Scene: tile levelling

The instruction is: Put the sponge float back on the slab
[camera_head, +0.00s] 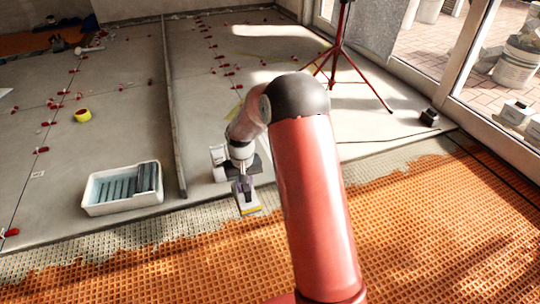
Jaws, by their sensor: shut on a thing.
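My gripper (243,181) is near the middle of the view, at the end of my red arm. It is shut on the sponge float (249,211), a small grey piece with a yellow strip along its lower edge. The float hangs tilted over the border of pale dried adhesive and orange matting. Its exact height above the floor is hard to judge. The grey slab (120,140) of large tiles spreads behind and to the left of my gripper. My arm hides part of the floor to the right.
A white tub (98,209) with a ribbed insert stands left of my gripper. A long dark bar (174,130) lies on the tiles. A red tripod (337,55) stands behind. Orange matting (420,235) covers the foreground.

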